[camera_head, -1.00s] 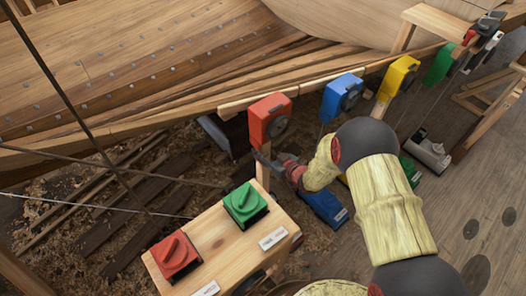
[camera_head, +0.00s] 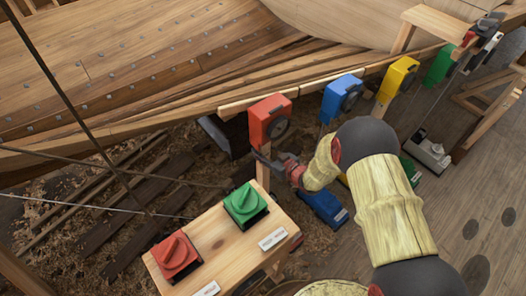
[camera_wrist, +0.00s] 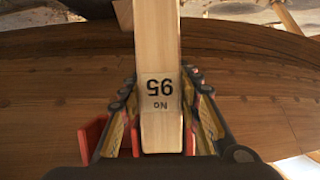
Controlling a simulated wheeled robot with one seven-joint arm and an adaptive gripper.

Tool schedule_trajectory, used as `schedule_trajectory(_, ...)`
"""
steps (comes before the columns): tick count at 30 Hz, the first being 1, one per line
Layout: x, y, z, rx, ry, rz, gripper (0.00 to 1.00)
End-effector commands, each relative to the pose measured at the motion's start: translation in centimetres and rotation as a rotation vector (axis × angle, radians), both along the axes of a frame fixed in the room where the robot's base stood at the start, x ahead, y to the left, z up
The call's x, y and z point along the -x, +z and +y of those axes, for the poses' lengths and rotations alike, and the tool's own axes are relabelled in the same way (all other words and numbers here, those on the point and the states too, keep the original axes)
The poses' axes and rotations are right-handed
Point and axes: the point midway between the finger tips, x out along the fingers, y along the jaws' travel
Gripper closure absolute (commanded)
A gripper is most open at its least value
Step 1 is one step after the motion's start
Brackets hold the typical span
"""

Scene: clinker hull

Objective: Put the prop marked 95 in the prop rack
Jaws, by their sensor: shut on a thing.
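The prop marked 95 (camera_wrist: 161,60) is a pale wooden post with an upside-down "No 95" label in the wrist view. My gripper (camera_wrist: 161,120) is shut on it, with a finger on each side near the label. In the head view, my gripper (camera_head: 270,163) is at the post (camera_head: 263,172), which stands upright under the red box on the hull's edge. The fingers partly hide the post. I cannot clearly make out the prop rack.
Red (camera_head: 270,119), blue (camera_head: 341,98) and yellow (camera_head: 398,76) boxes line the hull's edge (camera_head: 190,115). A wooden bench (camera_head: 215,240) with red and green knobs stands in front. A blue object (camera_head: 325,208) lies below my arm. Open floor (camera_head: 455,210) is at right.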

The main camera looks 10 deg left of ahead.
Motion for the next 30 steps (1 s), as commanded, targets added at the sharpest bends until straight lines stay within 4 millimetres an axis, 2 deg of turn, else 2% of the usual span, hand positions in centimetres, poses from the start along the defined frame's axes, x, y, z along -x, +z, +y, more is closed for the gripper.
schedule_trajectory(16,-0.1,0.5,0.0,-0.002,-0.001,-0.004,1.0)
schedule_trajectory(30,1.2,0.5,-1.5,-0.001,-0.001,-0.003,1.0)
